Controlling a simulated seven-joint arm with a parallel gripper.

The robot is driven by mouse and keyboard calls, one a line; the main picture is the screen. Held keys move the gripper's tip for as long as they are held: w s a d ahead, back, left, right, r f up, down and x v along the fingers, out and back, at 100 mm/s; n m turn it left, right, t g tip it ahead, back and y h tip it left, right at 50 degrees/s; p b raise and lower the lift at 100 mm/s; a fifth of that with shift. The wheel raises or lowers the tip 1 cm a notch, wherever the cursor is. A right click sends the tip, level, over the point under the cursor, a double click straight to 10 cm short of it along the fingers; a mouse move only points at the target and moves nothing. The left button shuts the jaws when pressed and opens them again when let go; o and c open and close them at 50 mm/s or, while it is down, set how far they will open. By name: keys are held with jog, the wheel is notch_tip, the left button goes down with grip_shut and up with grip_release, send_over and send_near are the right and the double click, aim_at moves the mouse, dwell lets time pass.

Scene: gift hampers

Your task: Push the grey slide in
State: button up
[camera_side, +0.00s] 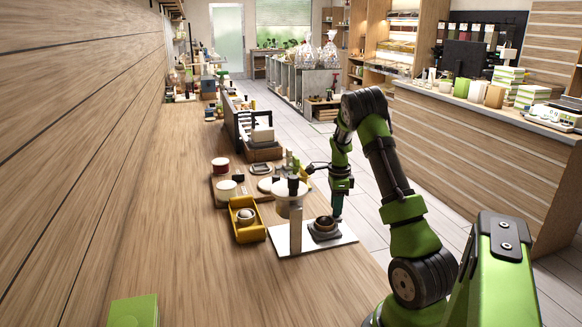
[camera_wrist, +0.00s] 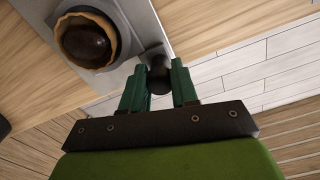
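The grey slide (camera_side: 325,233) lies on a pale metal base plate (camera_side: 289,246) and carries a dark round holder (camera_side: 324,223). In the wrist view the slide (camera_wrist: 126,50) shows at upper left, with a tan-rimmed holder with a dark inside (camera_wrist: 88,40) on it. A dark knob (camera_wrist: 158,77) sticks out from the slide's near end. My gripper (camera_wrist: 160,68) has its green fingers on both sides of this knob, with no clear gap. In the side view my gripper (camera_side: 337,212) points down at the slide's right end, partly hiding it.
An upright post with a cream round head (camera_side: 290,202) stands on the plate, left of the slide. A yellow tray (camera_side: 247,235) with a round part is at its left.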

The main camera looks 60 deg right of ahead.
grip_shut()
jog(key=shift+w+a, duration=0.1)
jog(key=w+a, duration=0.5)
jog(key=shift+w+a, duration=0.1)
jog(key=o, duration=0.6)
grip_release()
jog(key=shift+c, duration=0.2)
notch_tip(320, 180, up, 17)
